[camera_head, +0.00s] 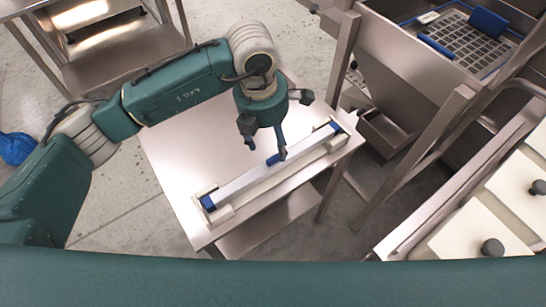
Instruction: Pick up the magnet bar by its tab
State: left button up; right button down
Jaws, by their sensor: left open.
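The magnet bar (246,181) is a long grey bar with blue ends. It lies slantwise in a pale cradle (225,210) on a steel table. A small blue tab (273,160) sticks out near the middle of the bar's far side. My left gripper (267,147) reaches down over the table from the left. It is open, with its fingertips close to the tab and one dark finger in front of the bar. I cannot tell whether it touches the tab. My right gripper is not in view.
The steel table (179,166) is bare left of the bar. At the right stand a steel hopper (385,60) on legs with a blue-edged grate (465,38), and pale panels with dark knobs (492,248). Another steel table (115,68) stands at the upper left. A blue object (15,148) lies at the left edge.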

aim_at(275, 155)
pick_arm(q)
jog(key=shift+d+f, duration=0.1)
jog(key=shift+f, duration=0.95)
jog(key=shift+d+f+p, duration=0.25)
jog(key=shift+f+p, duration=0.7)
jog(key=shift+f, duration=0.25)
notch_tip(275, 155, down, 2)
jog(key=shift+w+d+f+p, duration=0.1)
jog(key=shift+d+f+p, duration=0.05)
jog(key=shift+f+p, duration=0.15)
jog(key=shift+f, duration=0.35)
jog(key=shift+c, duration=0.3)
jog(key=c, duration=1.3)
grip_shut()
jog(key=shift+w+d, duration=0.1)
jog(key=shift+w, duration=0.05)
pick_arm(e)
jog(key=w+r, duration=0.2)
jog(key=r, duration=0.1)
